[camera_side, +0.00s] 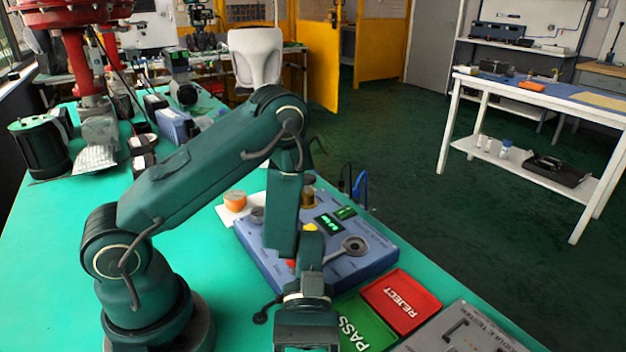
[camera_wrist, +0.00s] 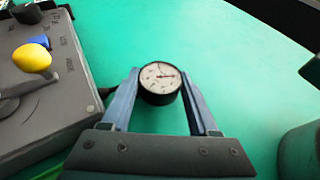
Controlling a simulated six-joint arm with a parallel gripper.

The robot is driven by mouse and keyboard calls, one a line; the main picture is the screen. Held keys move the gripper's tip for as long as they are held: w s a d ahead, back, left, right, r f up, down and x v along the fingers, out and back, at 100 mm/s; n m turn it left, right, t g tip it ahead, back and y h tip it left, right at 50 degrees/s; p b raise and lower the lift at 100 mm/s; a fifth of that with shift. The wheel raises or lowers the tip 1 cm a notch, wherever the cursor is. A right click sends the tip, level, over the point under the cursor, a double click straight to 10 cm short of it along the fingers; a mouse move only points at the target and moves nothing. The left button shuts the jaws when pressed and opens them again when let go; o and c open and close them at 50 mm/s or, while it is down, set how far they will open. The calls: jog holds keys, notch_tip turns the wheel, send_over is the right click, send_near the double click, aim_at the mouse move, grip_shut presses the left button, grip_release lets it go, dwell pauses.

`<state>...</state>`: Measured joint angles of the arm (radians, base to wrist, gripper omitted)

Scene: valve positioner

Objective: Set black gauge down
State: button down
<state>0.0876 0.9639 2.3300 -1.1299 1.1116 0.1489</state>
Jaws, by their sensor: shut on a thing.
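The black gauge (camera_wrist: 160,86) has a round white dial with a red needle, facing the wrist camera. My gripper (camera_wrist: 160,76) is shut on it, with one blue-grey finger on each side of its rim. Green tabletop shows around the gauge; I cannot tell whether the gauge touches it. In the side view my gripper (camera_side: 307,342) is at the bottom edge, in front of the blue-grey test box, and the gauge is not visible there.
The test box (camera_side: 370,268) has green displays and a yellow knob (camera_wrist: 32,58); it lies left of the gauge in the wrist view. A green PASS tray (camera_side: 366,328), a red REJECT tray (camera_side: 402,300) and a grey tester (camera_side: 465,338) stand at right. Tabletop beyond the gauge is clear.

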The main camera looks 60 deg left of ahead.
jog(key=shift+f, duration=0.1)
jog(key=shift+c, duration=2.2)
grip_release()
jog(key=v, duration=0.2)
jog(key=shift+w+a+r, duration=0.2)
jog(key=shift+w+a, duration=0.05)
jog(key=shift+w, duration=0.05)
jog(key=w+a+r+m+t+y, duration=0.2)
jog(key=a+r+m+t+y, duration=0.9)
jog(key=a+r+t, duration=0.1)
jog(key=shift+a+r+t, duration=0.4)
jog(key=shift+a+r, duration=0.45)
jog(key=shift+r, duration=0.1)
jog(key=o, duration=0.4)
jog(key=shift+w+a+r, duration=0.2)
jog(key=shift+w+a, duration=0.05)
